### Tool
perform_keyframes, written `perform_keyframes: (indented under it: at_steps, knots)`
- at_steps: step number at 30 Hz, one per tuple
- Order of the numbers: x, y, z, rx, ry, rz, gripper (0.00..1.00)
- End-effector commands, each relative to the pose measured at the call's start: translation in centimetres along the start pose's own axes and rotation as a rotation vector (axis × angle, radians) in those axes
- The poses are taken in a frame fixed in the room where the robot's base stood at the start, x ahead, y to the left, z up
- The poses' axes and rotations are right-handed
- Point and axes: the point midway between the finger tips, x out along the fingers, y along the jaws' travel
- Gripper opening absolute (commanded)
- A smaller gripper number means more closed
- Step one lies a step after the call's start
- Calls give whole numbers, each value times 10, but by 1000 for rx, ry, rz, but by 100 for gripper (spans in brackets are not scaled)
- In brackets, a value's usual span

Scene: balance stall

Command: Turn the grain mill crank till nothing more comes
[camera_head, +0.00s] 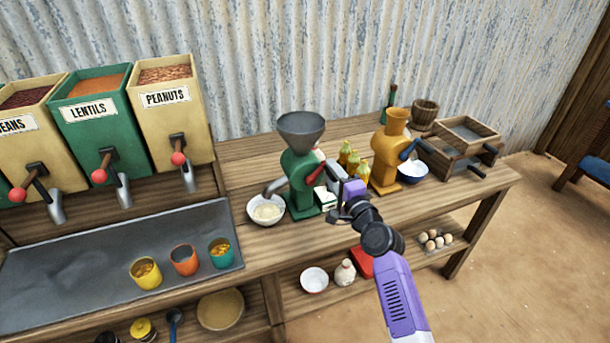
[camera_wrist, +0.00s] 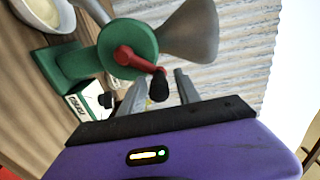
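The green grain mill (camera_head: 302,172) with a grey funnel hopper (camera_head: 301,128) stands on the wooden bench. Its spout points left over a white bowl (camera_head: 266,210) holding pale meal. In the wrist view the mill (camera_wrist: 130,45) shows its red crank (camera_wrist: 128,57) with a black knob (camera_wrist: 158,84) at the end. My gripper (camera_head: 337,180) is at the mill's right side. In the wrist view the fingers of my gripper (camera_wrist: 158,88) stand apart, with the knob between them in the picture; contact cannot be told. The hopper's inside is not clearly visible.
A small white box (camera_head: 326,198) sits close by the mill. Dispensers (camera_head: 172,110) and cups (camera_head: 184,260) are left. Bench space in front of the orange mill is clear.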

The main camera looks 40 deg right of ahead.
Motion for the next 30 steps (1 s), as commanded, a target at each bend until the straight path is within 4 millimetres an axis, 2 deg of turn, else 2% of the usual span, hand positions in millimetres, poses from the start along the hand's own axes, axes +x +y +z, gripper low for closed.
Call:
perform_keyframes:
  at_steps: [11, 30]
  knots:
    - [-2, 0, 1, 0, -1, 1, 51]
    - [-57, 0, 1, 0, -1, 1, 51]
